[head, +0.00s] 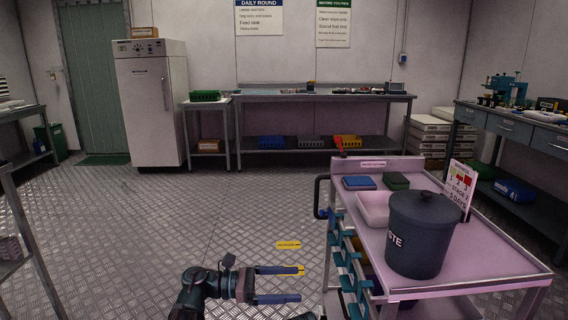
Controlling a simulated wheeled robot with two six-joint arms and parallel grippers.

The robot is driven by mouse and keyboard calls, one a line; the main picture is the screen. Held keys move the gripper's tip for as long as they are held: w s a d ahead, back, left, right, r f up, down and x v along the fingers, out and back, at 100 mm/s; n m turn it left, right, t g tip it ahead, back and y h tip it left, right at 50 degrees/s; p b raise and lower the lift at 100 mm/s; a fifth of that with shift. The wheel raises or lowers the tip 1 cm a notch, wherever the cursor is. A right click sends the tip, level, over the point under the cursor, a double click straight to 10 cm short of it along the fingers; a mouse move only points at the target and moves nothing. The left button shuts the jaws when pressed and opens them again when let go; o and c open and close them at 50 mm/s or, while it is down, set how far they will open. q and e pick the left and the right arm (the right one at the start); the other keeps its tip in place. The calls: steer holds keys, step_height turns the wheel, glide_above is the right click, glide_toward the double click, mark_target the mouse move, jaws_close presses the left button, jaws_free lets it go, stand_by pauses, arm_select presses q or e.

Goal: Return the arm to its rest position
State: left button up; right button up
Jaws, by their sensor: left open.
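My left gripper (278,284) shows at the bottom middle of the head view. Its two blue fingers point right and stand apart, with floor visible between them. I see nothing held between them. The arm behind it comes in from the bottom left and is bent low over the floor. The gripper is to the left of the cart, apart from its side in the picture. My right gripper is not in view.
A cart (508,270) on the right carries a dark lidded bin (425,235), a pale tray (372,208) and a blue box (359,183). Teal holders (345,250) line its left side. A yellow floor marker (288,245) lies ahead. Open floor (150,220) spreads left.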

mark_target(351, 274)
arm_select(q)
steer(key=d, duration=1.3)
steer(key=shift+w+d+r+p, duration=0.2)
steer(key=shift+r+p, duration=0.15)
steer(key=shift+r, duration=0.05)
steer(key=shift+a+r+p, duration=0.15)
steer(key=shift+r+p, duration=0.5)
steer(key=shift+p, duration=0.05)
steer(key=a, duration=1.3)
steer(key=shift+s+f+b, duration=0.2)
steer(key=shift+f+b, duration=0.1)
steer(key=shift+r, duration=0.1)
